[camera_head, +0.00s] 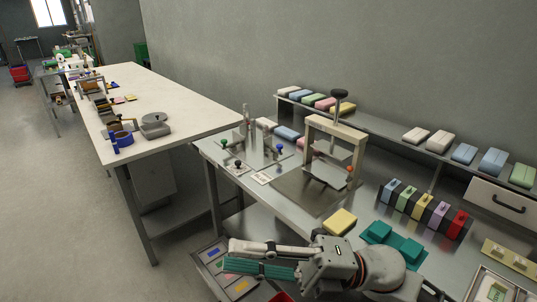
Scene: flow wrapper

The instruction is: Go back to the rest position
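My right gripper (262,257) is at the bottom centre of the head view, in front of the steel bench and pointing left. A pale finger shows along its upper side, and a teal ribbed piece (258,268) lies along its lower side. I cannot tell whether that piece is part of the gripper or something in it, nor how far the fingers are apart. My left gripper is out of view.
The steel bench (385,213) carries a press frame (335,133), a yellow block (340,222), a teal holder (392,243) and a row of coloured blocks (425,206). A shelf with pale packs stands behind. A white table (180,103) stands at the left, with open floor beyond.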

